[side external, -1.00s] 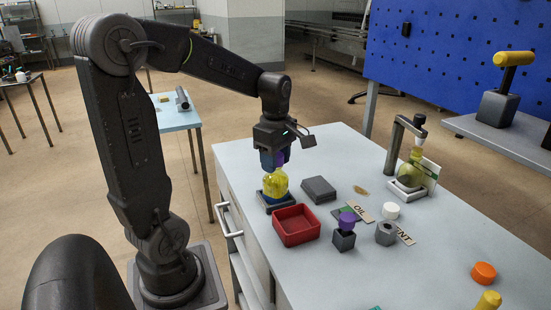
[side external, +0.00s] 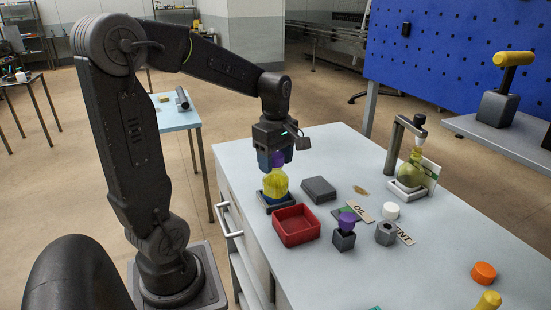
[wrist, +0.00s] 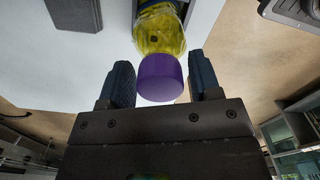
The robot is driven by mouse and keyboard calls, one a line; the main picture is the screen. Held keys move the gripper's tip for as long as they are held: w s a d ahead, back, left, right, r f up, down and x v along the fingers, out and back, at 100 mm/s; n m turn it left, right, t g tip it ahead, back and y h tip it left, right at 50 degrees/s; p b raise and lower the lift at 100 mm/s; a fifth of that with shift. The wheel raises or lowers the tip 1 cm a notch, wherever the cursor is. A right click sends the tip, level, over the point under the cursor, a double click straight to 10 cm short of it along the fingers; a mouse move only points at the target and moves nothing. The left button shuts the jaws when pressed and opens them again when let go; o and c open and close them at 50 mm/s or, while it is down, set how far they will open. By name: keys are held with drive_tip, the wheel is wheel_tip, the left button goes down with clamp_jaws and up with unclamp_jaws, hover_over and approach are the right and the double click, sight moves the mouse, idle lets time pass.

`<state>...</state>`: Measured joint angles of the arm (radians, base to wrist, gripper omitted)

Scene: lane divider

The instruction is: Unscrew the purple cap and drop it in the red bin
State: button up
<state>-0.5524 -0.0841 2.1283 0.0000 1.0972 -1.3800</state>
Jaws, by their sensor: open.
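A yellow bottle (side external: 275,185) stands upright in a dark square holder (side external: 264,201) on the bench, with a purple cap (side external: 277,158) on its top. In the wrist view the purple cap (wrist: 160,78) lies between the two fingers, with a gap on each side, and the bottle (wrist: 160,30) is beyond it. My gripper (side external: 277,160) is open around the cap, pointing down; its fingers also show in the wrist view (wrist: 162,85). The red bin (side external: 318,228) stands on the bench just in front of the bottle and looks empty.
A dark grey block (side external: 319,189) lies right of the bottle. A second purple cap (side external: 347,220) sits on a dark stand (side external: 344,240). A white cap (side external: 390,211) and a grey nut (side external: 386,233) are further right. Another bottle (side external: 410,174) stands in a fixture behind.

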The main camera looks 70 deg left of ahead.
drive_tip(key=shift+m, duration=0.9)
drive_tip(key=shift+m, duration=0.8)
drive_tip(key=shift+m, duration=0.9)
drive_tip(key=shift+m, duration=0.9)
drive_tip(key=shift+m, duration=0.8)
